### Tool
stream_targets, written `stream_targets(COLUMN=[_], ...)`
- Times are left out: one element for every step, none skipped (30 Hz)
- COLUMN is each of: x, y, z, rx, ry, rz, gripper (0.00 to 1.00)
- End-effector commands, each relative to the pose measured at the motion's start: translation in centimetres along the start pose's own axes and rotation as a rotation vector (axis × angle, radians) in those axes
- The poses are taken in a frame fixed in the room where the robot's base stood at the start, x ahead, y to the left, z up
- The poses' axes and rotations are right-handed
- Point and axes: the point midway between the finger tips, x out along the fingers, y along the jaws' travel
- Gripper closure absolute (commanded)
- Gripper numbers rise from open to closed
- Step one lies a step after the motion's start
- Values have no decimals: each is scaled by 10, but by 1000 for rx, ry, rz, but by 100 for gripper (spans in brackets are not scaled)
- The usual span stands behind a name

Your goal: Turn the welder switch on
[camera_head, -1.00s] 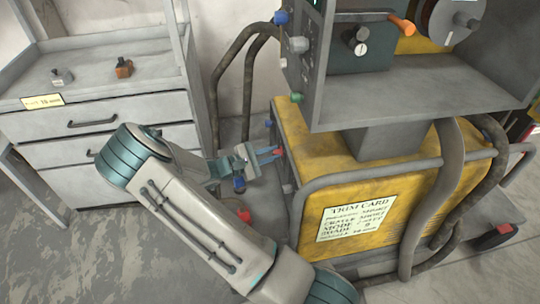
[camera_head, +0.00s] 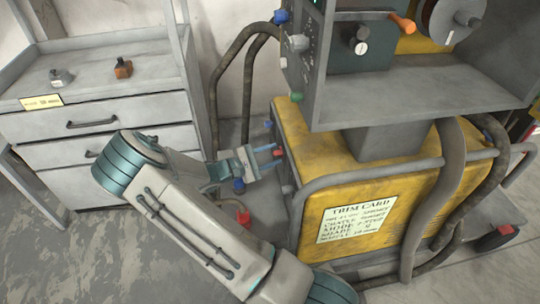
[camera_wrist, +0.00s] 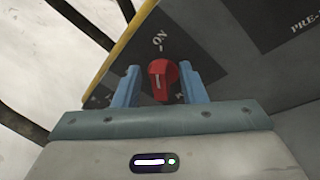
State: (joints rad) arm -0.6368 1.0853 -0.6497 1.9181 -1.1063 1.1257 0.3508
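The welder switch is a red knob (camera_wrist: 163,76) with a white line on a dark panel. An "ON" label (camera_wrist: 160,40) is printed above it in the wrist view. The knob's white line lies near vertical in that view. My gripper (camera_wrist: 160,88) has its two blue fingers on either side of the knob. A gap shows at the left finger; the right finger is very close, and I cannot tell whether it touches. In the head view my gripper (camera_head: 268,158) reaches the left end of the yellow welder (camera_head: 320,150), where the red knob (camera_head: 277,152) shows small.
A grey shelf unit with a control box (camera_head: 362,45) stands above the welder. A grey tube rail (camera_head: 355,174) and thick hoses (camera_head: 430,215) run around the welder's front. A drawer cabinet (camera_head: 100,135) stands at left. Bare floor lies at front left.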

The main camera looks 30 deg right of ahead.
Motion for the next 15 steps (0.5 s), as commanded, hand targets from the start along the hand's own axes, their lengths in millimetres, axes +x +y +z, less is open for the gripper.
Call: stream_targets(x=[0, 0, 0, 0, 0, -1, -2, -4, -8, -11, -16, -22, -28, -35, -44], y=[0, 0, 0, 0, 0, 0, 0, 1, 1, 1, 1, 1, 2, 2, 2], z=[0, 0, 0, 0, 0, 0, 0, 0, 0, 0, 0, 0, 1, 1, 0], rx=[0, 0, 0, 0, 0, 0, 0, 0, -1, -1, -1, -1, -1, 0, 1], ry=[0, -1, -1, -1, -1, -1, 0, 0, 0, 0, 1, 2, 2, 2, 4], rz=[0, 0, 0, 0, 0, 0, 1, 1, 1, 1, 1, 1, 2, 2, 2], gripper=[62, 62, 62, 62, 62, 62, 62, 62, 62, 62, 62, 62, 62, 62, 62])
